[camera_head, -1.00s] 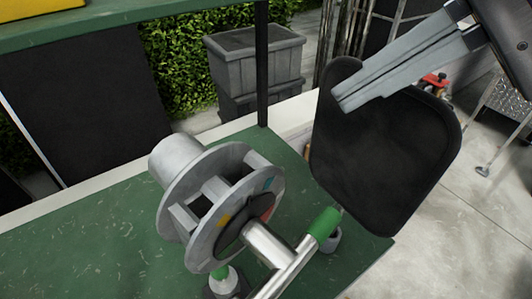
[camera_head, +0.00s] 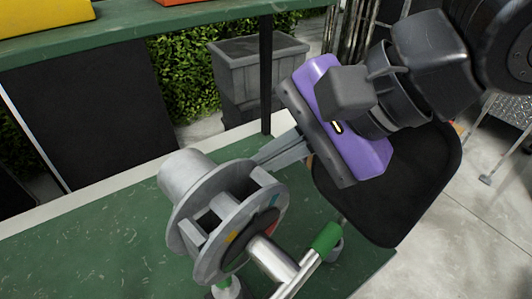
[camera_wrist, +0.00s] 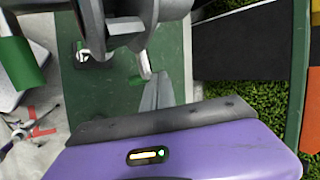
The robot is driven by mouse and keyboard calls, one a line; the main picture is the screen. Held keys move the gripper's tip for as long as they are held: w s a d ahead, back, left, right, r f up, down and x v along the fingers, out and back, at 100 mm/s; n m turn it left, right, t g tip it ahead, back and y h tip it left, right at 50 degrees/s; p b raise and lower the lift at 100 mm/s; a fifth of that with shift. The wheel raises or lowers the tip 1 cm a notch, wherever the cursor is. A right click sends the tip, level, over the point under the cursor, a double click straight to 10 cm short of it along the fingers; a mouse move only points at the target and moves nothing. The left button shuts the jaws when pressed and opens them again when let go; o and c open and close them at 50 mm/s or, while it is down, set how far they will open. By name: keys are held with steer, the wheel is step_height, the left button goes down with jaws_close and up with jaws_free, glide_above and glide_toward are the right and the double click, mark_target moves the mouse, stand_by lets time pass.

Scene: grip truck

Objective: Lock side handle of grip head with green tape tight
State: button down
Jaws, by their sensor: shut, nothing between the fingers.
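The grip head (camera_head: 212,258) is a grey assembly of thick round plates with a drum, above the green table. A silver bar with green tape (camera_head: 326,237) runs from its front. My gripper (camera_head: 256,163) has a purple body and grey fingers. The fingers are shut and empty, beside the right rear of the plates. I cannot tell whether they touch anything.
The green table (camera_head: 90,250) has free room on the left. A black panel (camera_head: 400,200) stands close behind and below my gripper. A dark post (camera_head: 265,75) and grey bins (camera_head: 255,75) are behind. A green shelf (camera_head: 150,32) crosses above.

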steer(key=shift+w+a+f, duration=0.1)
steer(key=shift+a+f, duration=0.05)
steer(key=shift+f, duration=0.05)
steer(key=shift+w+a+r+g+h+p, duration=0.1)
steer(key=shift+w+a+g+h+p, duration=0.1)
steer(key=shift+g+h+p, duration=0.3)
steer(key=shift+w+a+g+h+p, duration=0.2)
steer(key=shift+g+h+p, duration=0.15)
steer(key=shift+h, duration=0.25)
stand_by(0.4)
steer(key=shift+w+a+g+h+p, duration=0.2)
steer(key=shift+a+g+h+p, duration=0.15)
steer(key=shift+g+h+p, duration=0.35)
step_height(320, 180, down, 5)
steer(key=w+a+g+h+b, duration=0.2)
steer(key=g+h, duration=0.1)
steer(key=shift+a+m, duration=0.25)
steer(key=shift+m, duration=0.15)
stand_by(0.6)
steer(key=shift+w, duration=0.1)
stand_by(1.4)
